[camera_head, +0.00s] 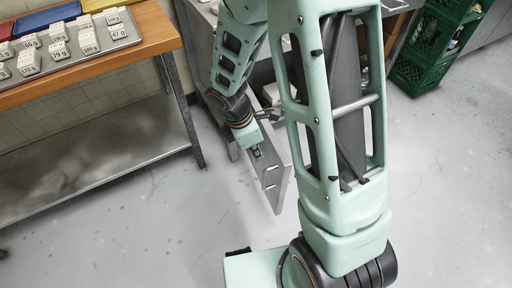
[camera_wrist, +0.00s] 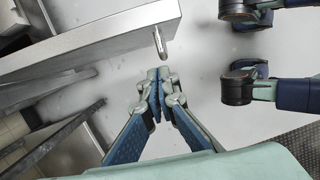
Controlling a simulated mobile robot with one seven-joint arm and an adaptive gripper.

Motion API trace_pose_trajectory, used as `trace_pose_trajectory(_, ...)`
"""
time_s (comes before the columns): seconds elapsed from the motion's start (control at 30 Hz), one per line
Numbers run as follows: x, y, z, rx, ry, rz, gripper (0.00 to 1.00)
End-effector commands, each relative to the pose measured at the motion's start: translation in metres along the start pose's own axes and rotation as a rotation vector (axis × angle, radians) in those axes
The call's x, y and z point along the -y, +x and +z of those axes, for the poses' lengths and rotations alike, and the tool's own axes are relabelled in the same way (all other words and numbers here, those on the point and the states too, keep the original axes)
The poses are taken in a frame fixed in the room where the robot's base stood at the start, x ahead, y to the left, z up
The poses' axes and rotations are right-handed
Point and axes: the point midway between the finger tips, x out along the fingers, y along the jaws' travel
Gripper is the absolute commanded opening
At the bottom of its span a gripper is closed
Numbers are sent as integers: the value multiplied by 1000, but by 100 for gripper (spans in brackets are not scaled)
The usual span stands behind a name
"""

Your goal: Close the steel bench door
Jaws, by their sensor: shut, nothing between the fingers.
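The steel bench door (camera_head: 268,191) stands swung open, out from the steel bench in the middle of the head view. In the wrist view the door (camera_wrist: 90,45) fills the upper left, its edge running across the picture. A short metal handle piece (camera_wrist: 160,43) sticks out near its right end. My gripper (camera_wrist: 159,75) is shut and empty, its blue-padded fingertips together just below that handle piece. I cannot tell whether they touch the door. In the head view my gripper (camera_head: 257,151) is beside the door's upper part, and my arm hides much of the bench.
A wooden-topped table (camera_head: 158,33) with a tray of number cards (camera_head: 72,48) and a lower steel shelf (camera_head: 90,150) stands at left. Green crates (camera_head: 425,55) are stacked at upper right. The grey floor (camera_head: 225,225) in front of the door is clear.

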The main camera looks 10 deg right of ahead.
Motion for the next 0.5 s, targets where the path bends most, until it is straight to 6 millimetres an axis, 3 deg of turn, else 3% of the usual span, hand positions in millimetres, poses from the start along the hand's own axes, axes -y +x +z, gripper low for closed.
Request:
trace_pose_trajectory(0.03,1,16,-2,0,0,-4,0)
trace_pose_trajectory(0.2,0,47,1,0,3,-1,0)
trace_pose_trajectory(0.3,0,46,20,0,7,0,0)
trace_pose_trajectory(0.5,0,50,36,-1,4,1,0)
